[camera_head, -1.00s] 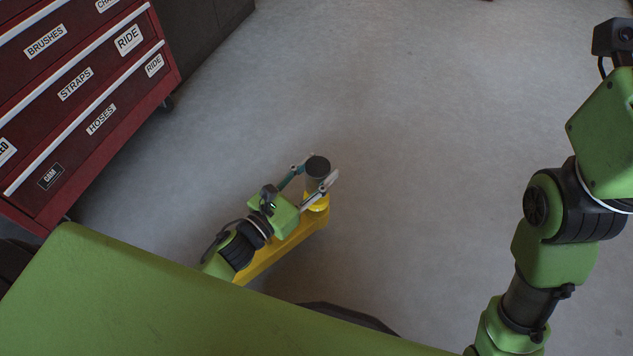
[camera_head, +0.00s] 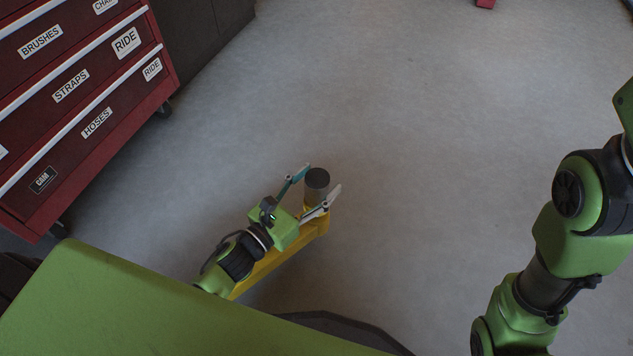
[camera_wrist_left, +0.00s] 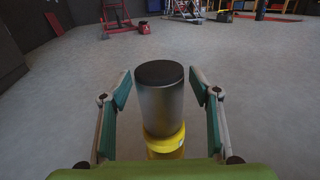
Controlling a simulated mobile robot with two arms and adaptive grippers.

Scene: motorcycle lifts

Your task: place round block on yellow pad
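The round block (camera_head: 317,187) is a grey cylinder with a black top, standing upright. It also shows in the wrist view (camera_wrist_left: 160,103). The yellow pad (camera_wrist_left: 164,140) is right under it there, on the end of a yellow arm (camera_head: 281,257). The block's lower end appears to meet the pad, a little off-centre; a tiny gap cannot be ruled out. My left gripper (camera_head: 322,177) has its fingers on either side of the block. In the wrist view, the fingers (camera_wrist_left: 160,84) are spread, with a narrow gap on each side of the block. My right gripper is out of view.
A red drawer cabinet (camera_head: 85,95) on wheels stands at the upper left. The grey floor (camera_head: 430,130) around the yellow arm is clear. In the wrist view, red equipment (camera_wrist_left: 118,22) and a small red box (camera_wrist_left: 144,27) stand far back.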

